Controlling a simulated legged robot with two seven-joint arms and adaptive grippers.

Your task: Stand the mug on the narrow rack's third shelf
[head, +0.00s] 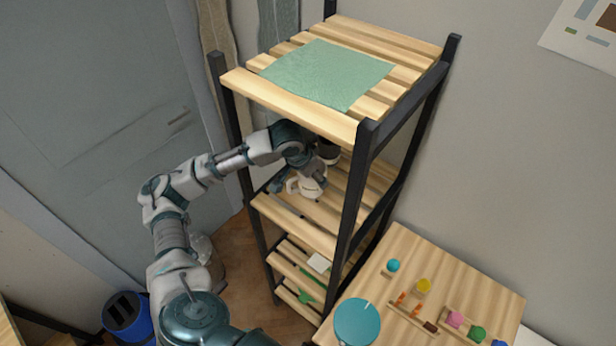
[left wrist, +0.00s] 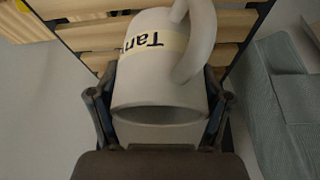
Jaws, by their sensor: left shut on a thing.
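The white mug (left wrist: 150,80) fills the middle of the left wrist view, with dark lettering upside down in that picture and its handle to the upper right. My left gripper (left wrist: 160,100) is shut on it, one finger on each side. The narrow rack (head: 292,218) stands at the centre of the head view. In that view my left gripper (head: 290,186) is inside the rack, between the top shelf and the shelf below it. The mug is hard to tell from the gripper there. Whether it touches the shelf cannot be told. My right gripper is not in view.
A green mat (head: 328,74) covers part of the top shelf. A dark-rimmed pot (head: 328,152) shows behind my left wrist. Lower shelves hold a white item (head: 319,262) and a green one (head: 312,285). A wooden table (head: 455,292) with small coloured things stands right of the rack.

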